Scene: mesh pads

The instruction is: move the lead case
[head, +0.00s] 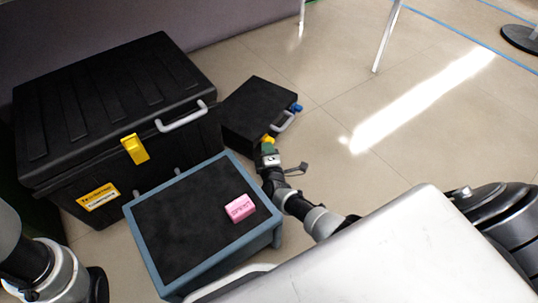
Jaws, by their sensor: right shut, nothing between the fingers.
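A small black case (258,104), which I take to be the lead case, lies on the floor beside the large black trunk. It has a light grey handle (285,122) on its near right side, with a yellow fitting at one end and a blue one at the other. My right gripper (268,147) is shut and empty at the near corner of the case, close to the yellow fitting. I cannot tell whether it touches the case. Part of my left arm shows at the lower left; its gripper is out of view.
A large black trunk (120,95) with a yellow latch and grey handle stands at the left. A blue-framed, black-topped stand (180,225) bears a pink block (240,208), close to my right arm. Thin metal legs (387,38) stand at the back. Floor (400,135) on the right is clear.

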